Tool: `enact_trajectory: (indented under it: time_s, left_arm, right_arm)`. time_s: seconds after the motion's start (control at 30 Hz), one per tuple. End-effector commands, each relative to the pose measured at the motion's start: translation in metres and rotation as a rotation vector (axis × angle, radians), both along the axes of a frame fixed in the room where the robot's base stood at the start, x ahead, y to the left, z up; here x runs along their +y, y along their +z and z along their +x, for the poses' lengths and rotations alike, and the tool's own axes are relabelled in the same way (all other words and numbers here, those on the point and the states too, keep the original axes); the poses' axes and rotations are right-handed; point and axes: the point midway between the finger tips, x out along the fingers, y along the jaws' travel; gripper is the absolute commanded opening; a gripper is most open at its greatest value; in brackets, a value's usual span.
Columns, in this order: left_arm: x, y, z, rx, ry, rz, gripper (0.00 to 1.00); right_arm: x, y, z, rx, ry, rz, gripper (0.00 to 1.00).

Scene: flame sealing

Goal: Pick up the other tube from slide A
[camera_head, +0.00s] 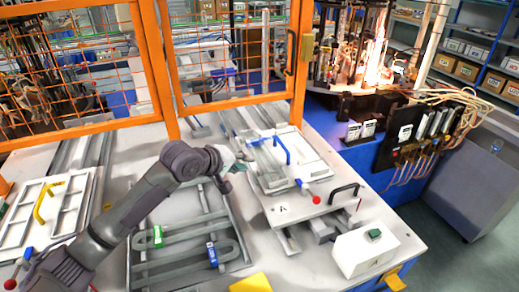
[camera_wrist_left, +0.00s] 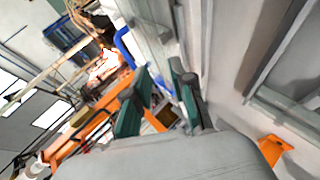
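Slide A (camera_head: 283,209), a white plate marked "A", sits right of centre in the head view. It carries a white fixture with a blue handle (camera_head: 283,148) and a red-knobbed lever (camera_head: 315,200). I cannot make out a separate tube on it. My left gripper (camera_head: 243,163) is at the left edge of this fixture. In the left wrist view its green-padded fingers (camera_wrist_left: 158,103) stand apart with nothing visible between them. The blue handle (camera_wrist_left: 124,45) is beyond the fingers there. My right gripper is not in view.
A grey rack (camera_head: 190,277) holds bent grey tubes with a green tag (camera_head: 158,236) and a blue tag (camera_head: 212,255). Another fixture with a yellow handle (camera_head: 43,203) stands left. An orange mesh guard (camera_head: 232,104) closes the back. A white box (camera_head: 363,251) stands front right.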

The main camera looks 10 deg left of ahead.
Motion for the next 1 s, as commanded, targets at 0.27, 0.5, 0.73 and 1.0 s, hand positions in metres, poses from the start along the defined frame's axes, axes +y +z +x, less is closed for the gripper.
enact_trajectory:
  time_s: [0.27, 0.5, 0.73, 1.0]
  left_arm:
    - [-0.022, -0.017, 0.021, 0.003, -0.001, -0.001, 0.24]
    - [-0.028, -0.030, 0.034, 0.002, -0.001, 0.000, 0.24]
    - [-0.028, -0.031, 0.033, 0.003, -0.002, 0.000, 0.15]
    - [-0.028, -0.032, 0.033, 0.004, -0.003, 0.000, 0.00]
  right_arm:
    - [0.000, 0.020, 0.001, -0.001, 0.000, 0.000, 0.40]
    - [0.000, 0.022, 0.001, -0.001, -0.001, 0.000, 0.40]
    - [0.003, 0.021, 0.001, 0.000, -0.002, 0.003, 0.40]
    - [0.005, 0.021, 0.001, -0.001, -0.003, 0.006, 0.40]
